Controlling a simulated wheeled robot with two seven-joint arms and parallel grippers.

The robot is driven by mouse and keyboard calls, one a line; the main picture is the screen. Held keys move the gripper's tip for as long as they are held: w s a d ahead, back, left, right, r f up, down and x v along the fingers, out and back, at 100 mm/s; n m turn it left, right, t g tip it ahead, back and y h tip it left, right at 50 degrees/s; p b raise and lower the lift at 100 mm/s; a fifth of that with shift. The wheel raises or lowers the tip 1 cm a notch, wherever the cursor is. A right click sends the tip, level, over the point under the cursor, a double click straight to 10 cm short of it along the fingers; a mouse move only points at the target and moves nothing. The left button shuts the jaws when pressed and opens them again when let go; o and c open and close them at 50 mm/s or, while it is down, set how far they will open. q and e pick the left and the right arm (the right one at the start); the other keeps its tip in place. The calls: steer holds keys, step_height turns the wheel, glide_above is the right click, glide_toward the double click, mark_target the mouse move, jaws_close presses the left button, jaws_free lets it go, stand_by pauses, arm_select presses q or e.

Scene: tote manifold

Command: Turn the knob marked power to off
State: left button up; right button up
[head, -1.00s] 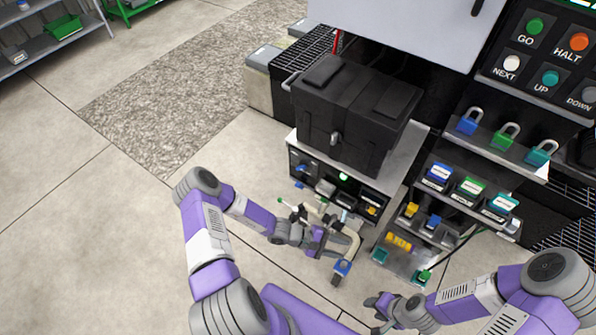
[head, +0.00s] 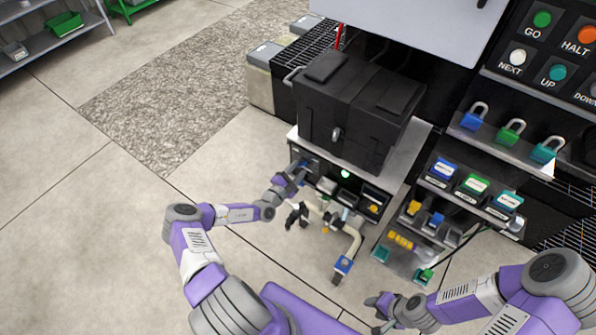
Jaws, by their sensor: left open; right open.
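The control panel (head: 325,178) is the dark front face below the large black case. Its small labels are too small to read, so I cannot tell which knob is marked power. My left gripper (head: 299,171) is open at the upper left of this panel, where a small blue control showed earlier. The gripper now covers that control, and I cannot tell whether the fingers touch it. My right gripper (head: 376,305) is open and empty, low in the view and well away from the panel.
The black case (head: 350,115) sits on top of the panel unit. Cream pipework (head: 350,238) with a blue-tagged end stands below the panel. To the right are a lower shelf with a yellow item (head: 400,241), coloured padlocks (head: 510,132) and large buttons.

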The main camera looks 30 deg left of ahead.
arm_select(q)
steer(key=shift+w, duration=0.35)
jaws_close()
